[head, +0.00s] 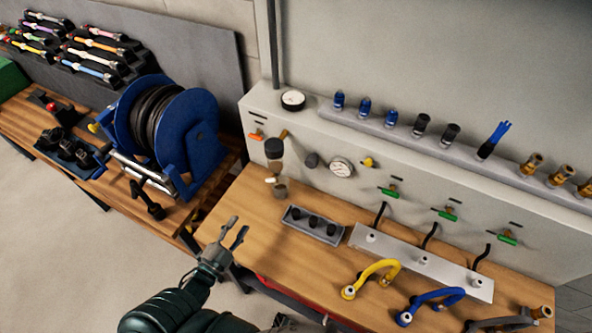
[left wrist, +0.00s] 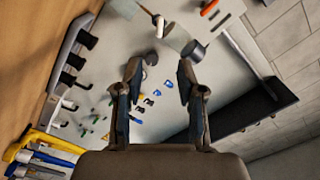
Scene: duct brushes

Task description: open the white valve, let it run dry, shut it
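A filter (head: 274,150) with a dark top and a clear bowl hangs on the grey panel; it also shows in the left wrist view (left wrist: 194,51). The small white valve (head: 270,180) is below the bowl, and it appears as a white piece in the left wrist view (left wrist: 159,24). A small cup (head: 280,189) stands under it on the bench. My left gripper (head: 238,231) is open and empty, in front of and below the filter, apart from it. Its two spread fingers (left wrist: 160,78) show in the left wrist view. Whether liquid is in the bowl is too small to tell.
A blue hose reel (head: 188,118) stands left of the filter. A grey tray (head: 312,225) with black fittings lies to the right on the bench. A round gauge (head: 341,167) and green-handled valves (head: 388,191) are on the panel. Yellow (head: 372,277) and blue hoses (head: 432,301) lie farther right.

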